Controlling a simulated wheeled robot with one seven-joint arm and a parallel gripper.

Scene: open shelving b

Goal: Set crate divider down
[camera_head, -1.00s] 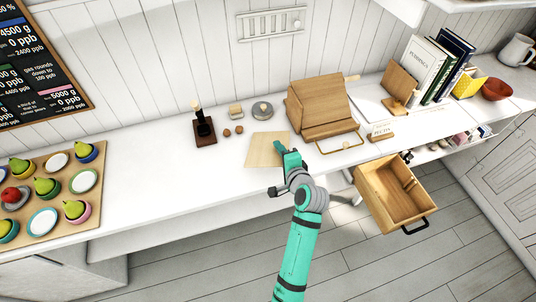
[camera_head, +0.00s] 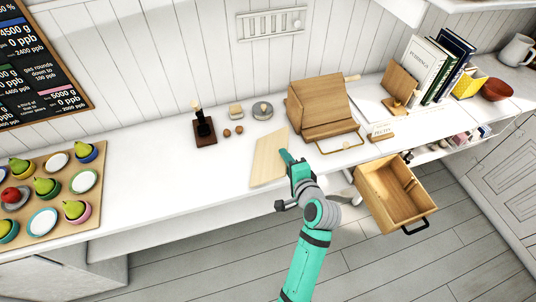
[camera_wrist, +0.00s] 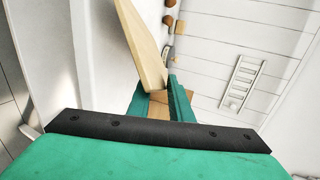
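The crate divider, a flat pale wooden board (camera_head: 267,160), is tilted at the front part of the white counter, left of the wooden bread box. My gripper (camera_head: 285,158) is at its right edge. In the wrist view the board (camera_wrist: 143,42) stands edge-on between the green fingers of my gripper (camera_wrist: 158,98), which are shut on it. I cannot tell whether its lower edge touches the counter.
The wooden bread box (camera_head: 318,104) stands behind to the right. A dark wooden stand (camera_head: 204,130) and small round items are behind to the left. An open wooden drawer (camera_head: 395,195) juts out at right. The counter left of the board is clear.

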